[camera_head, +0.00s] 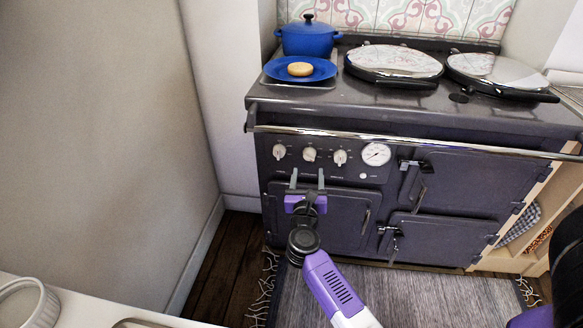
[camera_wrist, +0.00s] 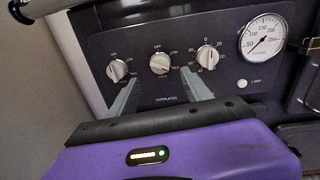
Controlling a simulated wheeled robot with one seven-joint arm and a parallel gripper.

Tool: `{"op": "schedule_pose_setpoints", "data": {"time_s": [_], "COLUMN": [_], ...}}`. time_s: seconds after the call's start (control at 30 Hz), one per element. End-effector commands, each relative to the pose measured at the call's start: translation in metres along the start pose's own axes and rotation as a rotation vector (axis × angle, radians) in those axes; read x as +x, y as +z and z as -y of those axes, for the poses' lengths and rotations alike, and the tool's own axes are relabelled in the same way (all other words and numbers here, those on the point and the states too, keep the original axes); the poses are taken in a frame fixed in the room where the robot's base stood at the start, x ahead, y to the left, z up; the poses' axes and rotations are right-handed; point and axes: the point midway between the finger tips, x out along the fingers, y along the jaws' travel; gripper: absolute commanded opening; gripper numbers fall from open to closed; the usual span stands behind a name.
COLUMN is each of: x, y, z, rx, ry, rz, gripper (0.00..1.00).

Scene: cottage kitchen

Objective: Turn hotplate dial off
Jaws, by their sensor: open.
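The middle dial (camera_head: 310,154) shows in the wrist view (camera_wrist: 160,63) above the word "HOTPLATES", also with an "OFF" mark. The right dial (camera_head: 340,157) has a number scale and shows in the wrist view (camera_wrist: 207,57). My gripper (camera_head: 307,174) is open and empty, just below the left and middle dials in the head view. In the wrist view its fingers (camera_wrist: 160,93) point toward the panel, apart from the dials.
A chrome rail (camera_head: 420,145) runs along the stove front above the panel. A gauge (camera_head: 376,154) sits right of the dials. On top are a blue pot (camera_head: 307,40), a blue plate (camera_head: 328,70) with a round bun, and two lidded hotplates. A wall stands left.

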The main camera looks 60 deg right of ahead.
Motion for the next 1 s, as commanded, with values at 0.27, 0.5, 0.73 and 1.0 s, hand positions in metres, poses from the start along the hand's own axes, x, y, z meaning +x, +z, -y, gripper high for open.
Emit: {"op": "schedule_pose_setpoints", "data": {"time_s": [0.27,0.5,0.73,1.0], "x": [0.037,0.067,0.076,0.076], "y": [-0.001,0.000,0.001,0.001], "z": [0.001,0.000,0.000,0.000], "rx": [0.004,0.002,0.000,-0.001], "ry": [-0.004,-0.002,0.001,0.001], "rz": [-0.001,0.000,0.000,0.000], "gripper": [0.58,0.58,0.58,0.42]}}
